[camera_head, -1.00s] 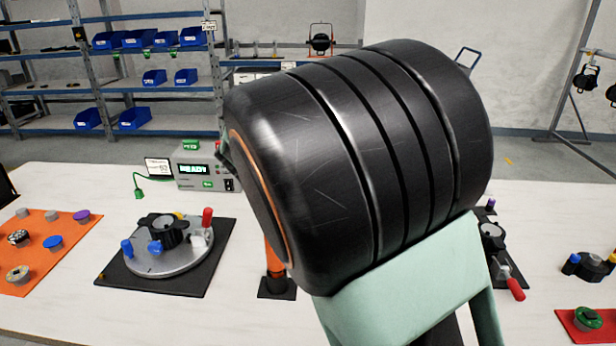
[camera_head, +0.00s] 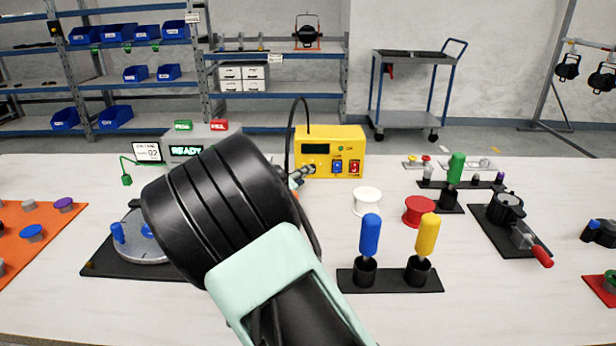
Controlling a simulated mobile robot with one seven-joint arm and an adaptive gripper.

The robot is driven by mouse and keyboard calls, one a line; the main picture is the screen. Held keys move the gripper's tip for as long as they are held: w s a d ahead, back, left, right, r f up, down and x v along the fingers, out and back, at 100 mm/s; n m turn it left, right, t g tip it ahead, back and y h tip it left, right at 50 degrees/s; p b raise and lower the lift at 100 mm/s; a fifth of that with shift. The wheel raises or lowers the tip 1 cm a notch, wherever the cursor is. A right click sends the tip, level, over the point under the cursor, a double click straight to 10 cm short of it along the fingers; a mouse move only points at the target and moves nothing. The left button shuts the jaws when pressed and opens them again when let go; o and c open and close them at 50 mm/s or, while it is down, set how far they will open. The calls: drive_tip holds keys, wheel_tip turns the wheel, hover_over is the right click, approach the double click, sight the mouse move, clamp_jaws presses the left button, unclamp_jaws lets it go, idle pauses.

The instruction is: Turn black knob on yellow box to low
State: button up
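The yellow box (camera_head: 331,142) stands at the back middle of the white table. Its front has a dark display, a blue switch, a red switch and a small dark knob (camera_head: 311,168) at the lower left. Small grey and dark parts that seem to be the end of my gripper (camera_head: 298,179) show at the box's lower left corner, close to the knob. My large black arm joint hides most of the gripper. I cannot tell whether its fingers touch the knob, or whether they are open. The knob's setting is too small to read.
A grey box with a READY display (camera_head: 186,150) stands left of the yellow box. A white spool (camera_head: 367,202), a red spool (camera_head: 418,210) and blue and yellow handled tools (camera_head: 370,236) in a black stand are to the right.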

drive_tip(key=shift+x, duration=2.3)
clamp_jaws()
drive_tip(key=shift+b, duration=0.35)
